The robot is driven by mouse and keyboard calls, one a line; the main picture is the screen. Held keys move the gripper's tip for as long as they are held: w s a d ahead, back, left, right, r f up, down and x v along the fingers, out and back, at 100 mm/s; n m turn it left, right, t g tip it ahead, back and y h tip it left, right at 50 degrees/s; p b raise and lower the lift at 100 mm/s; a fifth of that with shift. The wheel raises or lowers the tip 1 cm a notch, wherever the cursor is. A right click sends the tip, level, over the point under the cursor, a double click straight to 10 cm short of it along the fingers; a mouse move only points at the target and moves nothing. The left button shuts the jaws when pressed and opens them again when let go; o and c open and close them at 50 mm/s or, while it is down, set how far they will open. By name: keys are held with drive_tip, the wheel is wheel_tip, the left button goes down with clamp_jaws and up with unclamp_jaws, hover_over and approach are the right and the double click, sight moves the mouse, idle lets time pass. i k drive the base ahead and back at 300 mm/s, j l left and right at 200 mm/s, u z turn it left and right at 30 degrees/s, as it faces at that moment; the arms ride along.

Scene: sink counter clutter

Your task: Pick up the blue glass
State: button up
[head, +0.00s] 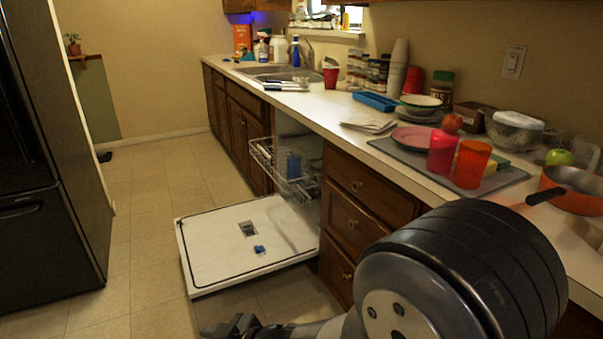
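A blue glass (293,166) stands upright in the pulled-out wire rack (262,157) of the open dishwasher. Rack wires cross in front of its lower part. My gripper (215,331) is low at the bottom edge of the head view, left of my large dark arm joint. It is in front of the lowered dishwasher door and well apart from the glass. It is partly cut off by the frame, and its finger opening cannot be made out.
The lowered dishwasher door (215,240) juts into the floor space. Pink (442,153) and orange (471,164) cups stand on a grey mat (408,157) on the counter. An orange pan (575,198) is at right. A black fridge (50,150) stands left; the tiled floor (140,215) between is clear.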

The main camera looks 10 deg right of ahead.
sight(293, 161)
drive_tip(key=k+z, duration=0.15)
drive_tip(key=z, duration=1.35)
drive_tip(key=i+j, duration=0.15)
drive_tip(key=j, duration=0.2)
drive_tip(key=i+j+z, duration=0.15)
drive_tip(key=j, duration=0.25)
drive_tip(key=i+j, duration=0.15)
drive_tip(key=j, duration=0.2)
drive_tip(key=i+j+z, duration=0.15)
drive_tip(key=j, duration=0.25)
drive_tip(key=i+j, duration=0.1)
drive_tip(key=j, duration=0.3)
drive_tip(key=i+j, duration=0.1)
drive_tip(key=j, duration=0.25)
drive_tip(key=i+j, duration=0.1)
drive_tip(key=j, duration=0.25)
drive_tip(key=i+j, duration=0.15)
drive_tip(key=j, duration=0.15)
drive_tip(key=i+j, duration=0.1)
drive_tip(key=j, duration=0.25)
drive_tip(key=z, duration=0.05)
